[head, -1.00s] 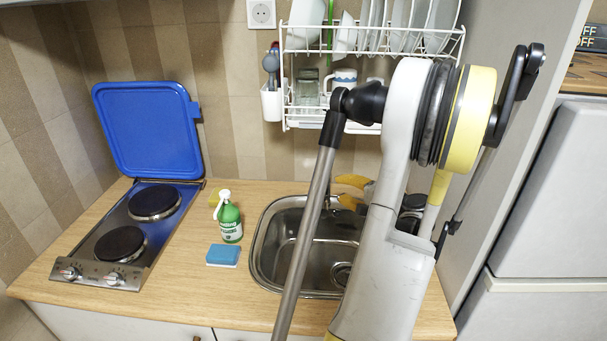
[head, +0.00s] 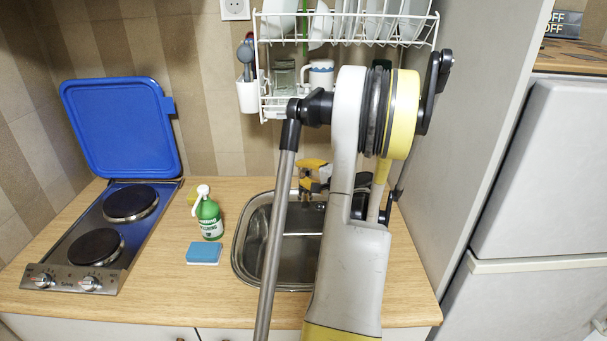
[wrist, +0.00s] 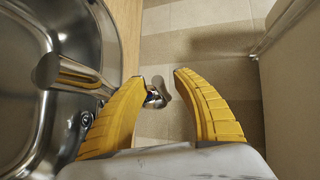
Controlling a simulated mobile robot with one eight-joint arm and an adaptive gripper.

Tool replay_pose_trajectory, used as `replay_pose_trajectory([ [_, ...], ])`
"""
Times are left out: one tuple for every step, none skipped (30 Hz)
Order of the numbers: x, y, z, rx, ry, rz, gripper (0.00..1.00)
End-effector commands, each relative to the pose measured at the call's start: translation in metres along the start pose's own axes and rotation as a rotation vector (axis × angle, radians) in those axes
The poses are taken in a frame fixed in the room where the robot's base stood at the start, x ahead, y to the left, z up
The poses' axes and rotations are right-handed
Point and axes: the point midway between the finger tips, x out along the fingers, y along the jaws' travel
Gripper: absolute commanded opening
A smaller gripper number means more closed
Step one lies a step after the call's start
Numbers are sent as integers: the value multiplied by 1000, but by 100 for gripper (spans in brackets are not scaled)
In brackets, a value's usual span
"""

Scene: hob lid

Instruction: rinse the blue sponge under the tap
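The blue sponge (head: 203,253) lies flat on the wooden worktop, left of the sink and in front of the green bottle. The steel sink (head: 240,262) is partly hidden by my arm. My gripper (head: 305,174) is at the sink's back edge, far from the sponge. In the wrist view my gripper (wrist: 158,78) has its two yellow fingers apart, with no sponge between them. A small chrome part (wrist: 155,98), perhaps the tap's lever, shows between the fingers. The tap's spout (wrist: 78,73) reaches over the basin left of them.
The green spray bottle (head: 208,217) stands behind the sponge. A hob (head: 78,268) with its blue lid (head: 120,127) raised is at the left. A dish rack (head: 349,42) hangs above the sink. A grey panel (head: 455,120) closes off the right side.

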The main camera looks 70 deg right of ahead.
Motion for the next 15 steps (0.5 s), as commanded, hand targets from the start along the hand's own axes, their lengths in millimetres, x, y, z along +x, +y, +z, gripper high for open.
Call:
replay_pose_trajectory([
  [0,0,0,0,0,0,35],
  [0,0,0,0,0,0,35],
  [0,0,0,0,0,0,25],
  [0,0,0,0,0,0,15],
  [0,0,0,0,0,0,6],
  [0,0,0,0,0,0,0],
  [0,0,0,0,0,0,0],
  [0,0,0,0,0,0,0],
  [0,0,0,0,0,0,0],
  [0,0,0,0,0,0,0],
  [0,0,0,0,0,0,0],
  [0,0,0,0,0,0,0],
  [0,0,0,0,0,0,0],
  [0,0,0,0,-1,0,0],
  [0,-1,0,2,-1,3,0],
])
